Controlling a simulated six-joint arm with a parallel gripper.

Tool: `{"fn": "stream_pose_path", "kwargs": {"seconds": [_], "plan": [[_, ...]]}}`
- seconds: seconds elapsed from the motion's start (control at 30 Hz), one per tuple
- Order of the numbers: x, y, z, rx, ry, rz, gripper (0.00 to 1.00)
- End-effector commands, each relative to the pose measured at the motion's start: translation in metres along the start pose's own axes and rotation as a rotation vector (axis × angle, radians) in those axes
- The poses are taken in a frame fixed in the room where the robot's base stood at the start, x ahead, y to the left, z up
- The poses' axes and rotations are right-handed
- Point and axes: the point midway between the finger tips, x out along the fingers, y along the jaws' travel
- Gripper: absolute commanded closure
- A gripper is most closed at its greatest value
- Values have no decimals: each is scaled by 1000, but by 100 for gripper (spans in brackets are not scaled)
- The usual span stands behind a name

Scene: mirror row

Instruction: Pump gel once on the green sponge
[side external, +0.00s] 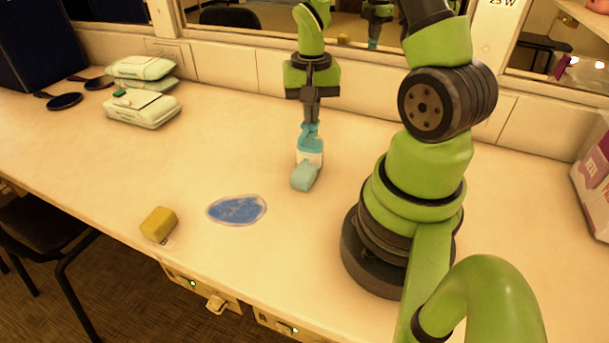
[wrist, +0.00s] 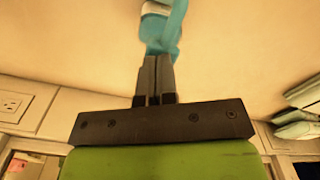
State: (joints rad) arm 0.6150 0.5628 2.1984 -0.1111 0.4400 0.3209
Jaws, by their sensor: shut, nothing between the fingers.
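A pump bottle with a teal head (side external: 309,131) and a pale label stands upright on the counter. Its teal pump (wrist: 169,28) is at the top of the wrist view. A pale blue-green block (side external: 304,177), which looks like the green sponge, lies right in front of the bottle. My gripper (side external: 310,121) points down directly over the pump head, its fingers shut and empty. The fingertips (wrist: 157,58) meet the teal head in the picture; I cannot tell whether they press it. No gel is visible on the sponge.
A yellow sponge (side external: 158,224) lies near the front edge. A blue oval patch (side external: 237,209) lies on the counter (side external: 215,155) between it and the bottle. Wipe packs (side external: 142,107) and dark round mirrors (side external: 65,101) are at the back left. A wall mirror reflects my arm.

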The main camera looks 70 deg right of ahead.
Motion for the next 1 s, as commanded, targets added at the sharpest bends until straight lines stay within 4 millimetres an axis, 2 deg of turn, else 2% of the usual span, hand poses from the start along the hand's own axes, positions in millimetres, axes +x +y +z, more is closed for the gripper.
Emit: {"fn": "stream_pose_path", "kwargs": {"seconds": [0.53,1.0], "plan": [[-32,0,0,-2,3,-1,100],[-34,0,0,-1,0,0,100]]}}
